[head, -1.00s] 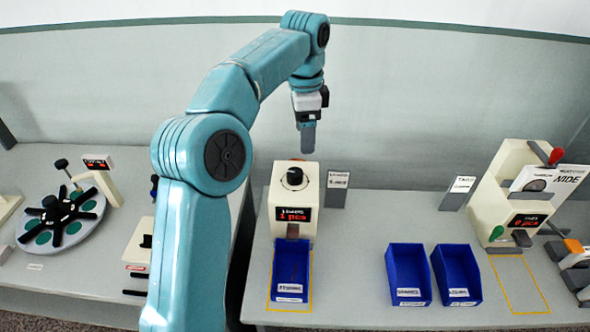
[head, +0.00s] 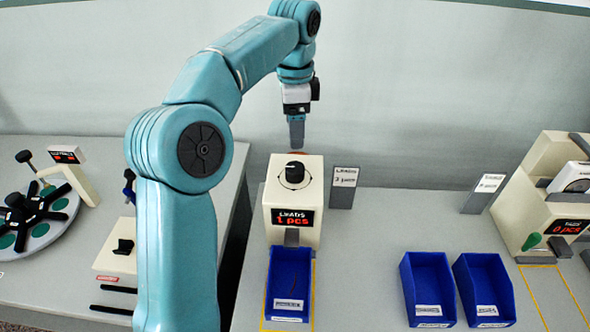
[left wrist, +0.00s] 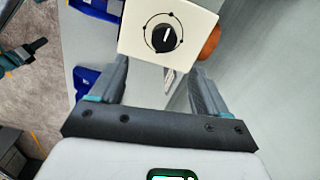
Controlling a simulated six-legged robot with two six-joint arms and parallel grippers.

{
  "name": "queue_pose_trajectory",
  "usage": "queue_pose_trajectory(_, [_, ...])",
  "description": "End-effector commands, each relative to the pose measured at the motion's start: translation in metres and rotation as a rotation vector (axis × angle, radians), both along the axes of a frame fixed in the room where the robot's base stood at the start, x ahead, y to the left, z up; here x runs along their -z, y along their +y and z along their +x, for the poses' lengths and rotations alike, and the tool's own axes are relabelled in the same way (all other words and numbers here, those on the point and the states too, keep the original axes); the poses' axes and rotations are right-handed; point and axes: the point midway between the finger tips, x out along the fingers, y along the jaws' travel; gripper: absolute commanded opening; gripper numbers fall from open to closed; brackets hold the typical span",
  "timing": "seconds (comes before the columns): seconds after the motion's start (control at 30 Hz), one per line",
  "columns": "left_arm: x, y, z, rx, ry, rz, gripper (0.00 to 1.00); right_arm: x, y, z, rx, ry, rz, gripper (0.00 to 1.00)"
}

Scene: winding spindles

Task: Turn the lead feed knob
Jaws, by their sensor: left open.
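The lead feed knob (head: 295,170) is a black round knob on top of a cream dispenser box (head: 309,194) whose front display reads "1 pcs". In the left wrist view the knob (left wrist: 165,38) has a white pointer line and a ring with several dots around it. My left gripper (head: 296,134) points down above and slightly behind the knob, apart from it. In the left wrist view its two fingers (left wrist: 160,85) are spread with nothing between them, and the knob lies beyond their tips. My right gripper is not in view.
A blue bin (head: 287,284) stands before the dispenser. Two more blue bins (head: 430,285) stand to the right. A grey label stand (head: 342,188) is close beside the dispenser. Another cream machine (head: 548,200) is far right. A round carousel (head: 40,222) is at left.

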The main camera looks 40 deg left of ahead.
Motion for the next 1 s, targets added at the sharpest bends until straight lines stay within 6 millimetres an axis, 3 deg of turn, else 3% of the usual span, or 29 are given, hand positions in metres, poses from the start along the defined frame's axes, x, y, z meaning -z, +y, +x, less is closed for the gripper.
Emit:
queue_pose_trajectory(0.03, [0.018,0.0,-0.001,0.0,0.005,-0.001,0.76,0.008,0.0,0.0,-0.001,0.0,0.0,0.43])
queue_pose_trajectory(0.2, [0.058,0.0,-0.001,-0.001,0.007,-0.002,0.76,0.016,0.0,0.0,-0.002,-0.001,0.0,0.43])
queue_pose_trajectory(0.5, [0.112,0.001,0.001,0.0,0.005,-0.001,0.76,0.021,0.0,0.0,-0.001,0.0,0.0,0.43])
queue_pose_trajectory(0.7, [0.125,0.002,0.002,0.0,0.002,-0.001,0.76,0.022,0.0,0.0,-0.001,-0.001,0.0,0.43])
queue_pose_trajectory(0.93, [0.125,0.002,0.003,0.0,0.002,-0.001,0.76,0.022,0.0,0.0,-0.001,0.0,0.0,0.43])
queue_pose_trajectory(0.97, [0.125,0.002,0.003,0.0,0.002,-0.001,0.73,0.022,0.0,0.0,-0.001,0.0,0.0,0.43])
queue_pose_trajectory(1.0, [0.126,0.002,0.003,0.0,0.002,-0.001,0.6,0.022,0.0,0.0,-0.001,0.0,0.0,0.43])
